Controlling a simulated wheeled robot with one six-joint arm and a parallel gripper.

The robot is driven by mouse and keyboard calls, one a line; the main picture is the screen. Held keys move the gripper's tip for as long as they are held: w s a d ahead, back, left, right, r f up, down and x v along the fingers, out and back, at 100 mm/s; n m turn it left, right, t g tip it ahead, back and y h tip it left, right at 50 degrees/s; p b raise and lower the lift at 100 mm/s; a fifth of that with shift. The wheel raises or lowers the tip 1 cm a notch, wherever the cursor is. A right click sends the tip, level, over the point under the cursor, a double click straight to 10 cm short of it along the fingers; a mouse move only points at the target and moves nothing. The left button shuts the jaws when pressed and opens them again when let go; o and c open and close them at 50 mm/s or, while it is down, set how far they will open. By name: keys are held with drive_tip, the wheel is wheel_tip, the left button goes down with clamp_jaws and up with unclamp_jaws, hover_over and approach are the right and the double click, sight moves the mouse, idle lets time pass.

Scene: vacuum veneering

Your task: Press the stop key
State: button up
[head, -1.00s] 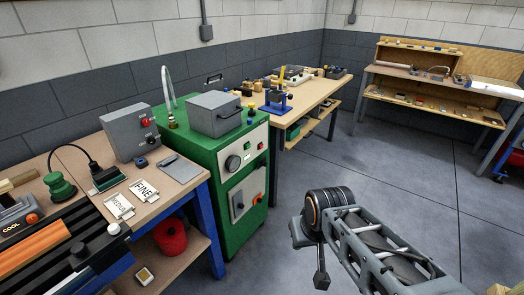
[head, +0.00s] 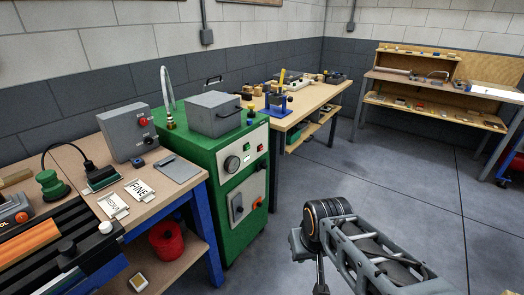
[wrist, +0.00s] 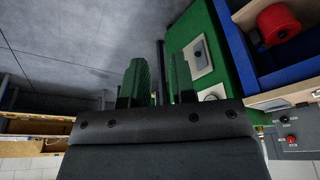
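A green cabinet (head: 225,225) stands in the middle of the head view. Its upper pale panel (head: 243,158) has a round dial and small green and red buttons. Its lower panel (head: 247,195) has a dark knob and a red button (head: 258,200). A grey box (head: 127,132) on the left bench has another red button (head: 143,121). I cannot read which one is the stop key. My gripper (wrist: 159,82) is open and empty, with a gap between its fingers, apart from the cabinet (wrist: 215,45). In the head view it is mostly cut off at the bottom edge.
The left bench (head: 178,148) holds a FINE card, a grey plate and a plugged cable. A red spool (head: 166,241) sits on its lower shelf. A wooden bench (head: 312,97) with tools stands behind the cabinet. The grey floor (head: 385,165) on the right is clear.

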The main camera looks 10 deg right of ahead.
clamp_jaws()
idle(1.4)
